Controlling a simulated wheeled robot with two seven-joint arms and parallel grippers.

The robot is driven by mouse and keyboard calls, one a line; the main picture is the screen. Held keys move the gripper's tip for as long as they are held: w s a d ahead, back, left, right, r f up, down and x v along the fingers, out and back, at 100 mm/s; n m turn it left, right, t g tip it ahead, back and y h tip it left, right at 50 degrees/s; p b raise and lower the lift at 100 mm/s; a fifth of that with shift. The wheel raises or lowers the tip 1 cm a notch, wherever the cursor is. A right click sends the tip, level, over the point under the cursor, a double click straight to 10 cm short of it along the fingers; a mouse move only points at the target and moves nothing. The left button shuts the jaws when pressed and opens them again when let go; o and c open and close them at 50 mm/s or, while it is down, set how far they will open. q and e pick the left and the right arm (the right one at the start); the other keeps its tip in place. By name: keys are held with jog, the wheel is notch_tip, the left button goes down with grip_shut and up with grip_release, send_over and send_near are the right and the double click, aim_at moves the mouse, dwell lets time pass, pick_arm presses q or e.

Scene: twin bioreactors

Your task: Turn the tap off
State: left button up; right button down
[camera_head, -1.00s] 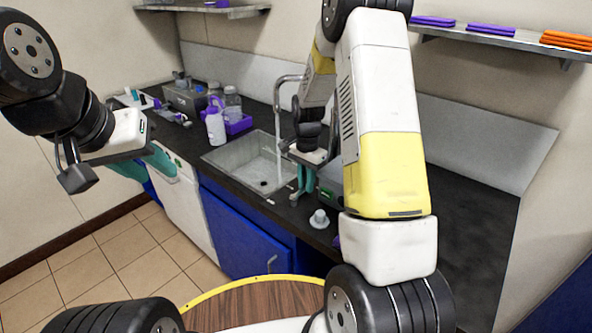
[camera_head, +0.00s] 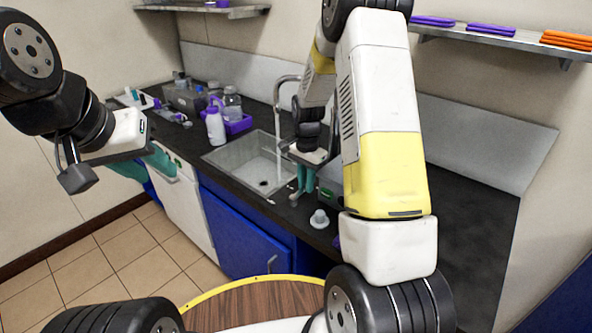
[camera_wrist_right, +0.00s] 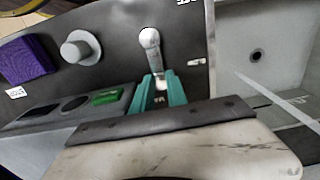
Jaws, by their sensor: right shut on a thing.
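The tap (camera_head: 281,92) arches over the sink (camera_head: 222,157), and a thin stream of water (camera_head: 278,150) falls from it. The stream also shows as a pale line in the right wrist view (camera_wrist_right: 268,91). My right gripper (camera_head: 298,193) is at the right side of the sink. In the right wrist view its teal fingers (camera_wrist_right: 160,92) are shut on a grey round-headed handle (camera_wrist_right: 149,40), which looks like the tap's lever. My left gripper (camera_head: 143,165) is open and empty at the left, in front of the counter.
A small white round-topped item (camera_head: 319,218) and a box with a green panel (camera_wrist_right: 105,97) stand close to my right gripper. A purple block (camera_wrist_right: 27,58) is nearby. The right counter is largely clear.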

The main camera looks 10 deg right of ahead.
jog(key=shift+w+a+r+n, duration=0.1)
jog(key=shift+w+n, duration=0.05)
jog(key=shift+n, duration=0.15)
dwell(0.5)
jog(key=n, duration=0.1)
jog(key=w+a+n, duration=0.1)
jog(key=n, duration=0.1)
jog(key=shift+w+a, duration=0.1)
jog(key=shift+a, duration=0.1)
jog(key=a+n, duration=0.1)
jog(key=n, duration=0.1)
jog(key=a+n, duration=0.1)
jog(key=n, duration=0.2)
jog(key=shift+w+a, duration=0.1)
jog(key=shift+w, duration=0.3)
jog(key=a+n, duration=0.1)
jog(key=n, duration=0.1)
jog(key=a+n, duration=0.1)
jog(key=n, duration=0.1)
jog(key=shift+a+n, duration=0.15)
jog(key=shift+n, duration=0.15)
jog(key=shift+s+a+n, duration=0.3)
jog(key=shift+a+n, duration=0.25)
jog(key=shift+n, duration=0.65)
jog(key=shift+s+a+n, duration=0.25)
jog(key=shift+a+n, duration=0.3)
jog(key=shift+n, duration=0.65)
jog(key=c, duration=1.6)
grip_release()
jog(key=shift+s, duration=0.1)
